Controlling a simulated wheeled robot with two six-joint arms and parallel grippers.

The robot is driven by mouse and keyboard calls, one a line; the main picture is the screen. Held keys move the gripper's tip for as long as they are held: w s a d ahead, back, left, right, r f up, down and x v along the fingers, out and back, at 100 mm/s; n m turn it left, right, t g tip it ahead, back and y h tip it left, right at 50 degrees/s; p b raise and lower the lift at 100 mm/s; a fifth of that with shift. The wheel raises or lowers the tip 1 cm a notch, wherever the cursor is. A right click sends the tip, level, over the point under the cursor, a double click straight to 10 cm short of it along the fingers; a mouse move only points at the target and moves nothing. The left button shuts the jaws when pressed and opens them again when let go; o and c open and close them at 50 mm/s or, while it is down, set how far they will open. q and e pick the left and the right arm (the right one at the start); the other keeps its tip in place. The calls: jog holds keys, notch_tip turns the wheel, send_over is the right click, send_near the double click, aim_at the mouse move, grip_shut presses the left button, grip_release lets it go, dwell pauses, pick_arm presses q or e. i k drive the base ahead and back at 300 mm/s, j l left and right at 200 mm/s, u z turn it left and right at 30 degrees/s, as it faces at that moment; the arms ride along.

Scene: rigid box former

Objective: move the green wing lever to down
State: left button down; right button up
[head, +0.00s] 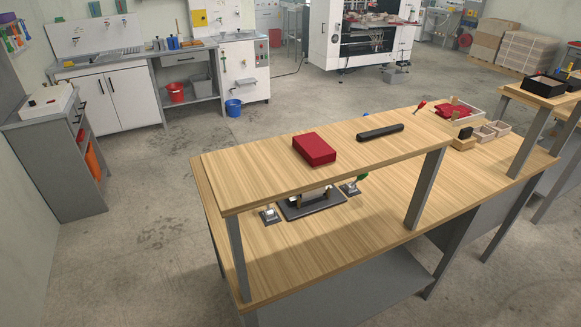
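The box former's dark base (311,204) sits on the lower bench top, under the raised shelf. A small metal block (269,215) stands at its left and another (349,189) at its right. A small green part (363,176) shows beside the right block, just below the shelf edge; it looks like the green wing lever, but its position cannot be told. The shelf hides the upper and rear parts of the former. Neither of my grippers is in view.
The raised wooden shelf (240,187) on grey posts overhangs the former. On it lie a red box (314,149) and a black bar (380,132). Small wooden trays (486,133) stand at the right. The bench top in front of the former is clear.

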aim_at(361, 177)
jog(key=i+l+u, duration=0.15)
jog(key=l+u, duration=0.8)
jog(key=l, duration=0.15)
jog(key=l+u, duration=0.5)
jog(key=k+l+u, duration=0.2)
jog(key=l+u, duration=0.25)
jog(key=l, duration=0.15)
